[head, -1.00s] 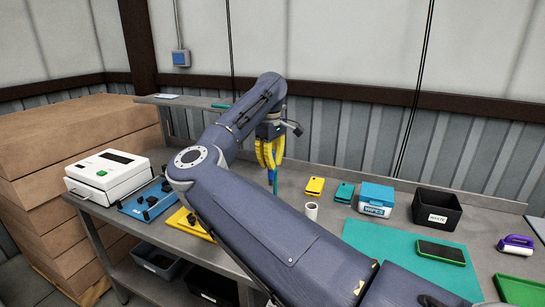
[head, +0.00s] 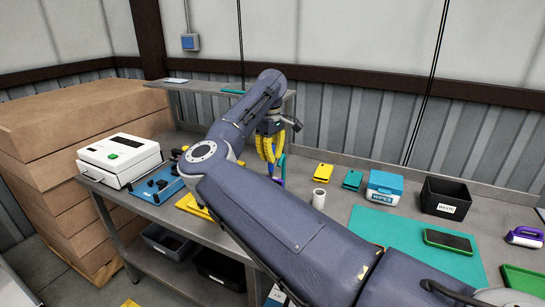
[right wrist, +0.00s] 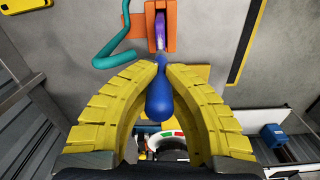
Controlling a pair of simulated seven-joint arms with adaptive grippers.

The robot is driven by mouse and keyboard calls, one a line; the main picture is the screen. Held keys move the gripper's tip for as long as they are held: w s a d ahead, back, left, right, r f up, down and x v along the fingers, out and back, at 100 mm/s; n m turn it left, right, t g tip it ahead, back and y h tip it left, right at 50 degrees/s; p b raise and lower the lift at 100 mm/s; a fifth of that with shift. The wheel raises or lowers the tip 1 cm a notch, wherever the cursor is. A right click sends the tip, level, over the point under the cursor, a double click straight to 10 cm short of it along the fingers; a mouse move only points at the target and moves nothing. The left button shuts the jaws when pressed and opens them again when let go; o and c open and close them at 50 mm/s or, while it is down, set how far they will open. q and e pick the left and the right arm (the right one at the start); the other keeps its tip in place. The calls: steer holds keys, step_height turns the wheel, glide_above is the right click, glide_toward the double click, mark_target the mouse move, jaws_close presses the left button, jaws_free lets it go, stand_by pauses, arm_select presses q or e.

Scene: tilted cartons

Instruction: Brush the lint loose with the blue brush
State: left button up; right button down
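The blue brush (right wrist: 160,103) shows in the right wrist view, its rounded handle toward my palm and its thin end pointing away. My right gripper (right wrist: 160,68) has its yellow fingers closed in around the brush's narrow part. In the head view my right gripper (head: 272,160) points down over the back of the bench. Beyond the brush tip a purple device (right wrist: 160,28) stands in an orange holder (right wrist: 141,25). Whether the tip touches it is unclear, and no lint can be made out. My left gripper is out of view.
A teal bent tube (right wrist: 105,40) runs beside the holder. A dark-screened device (head: 447,241) lies on a teal mat (head: 385,222).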

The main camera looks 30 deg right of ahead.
steer(key=shift+s+d, duration=0.4)
steer(key=shift+s, duration=0.25)
steer(key=shift+s+d, duration=0.35)
steer(key=shift+s, duration=0.3)
steer(key=shift+d+r, duration=0.1)
steer(key=shift+r, duration=0.15)
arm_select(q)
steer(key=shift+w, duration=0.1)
arm_select(e)
step_height(320, 180, up, 8)
steer(key=shift+f, duration=0.2)
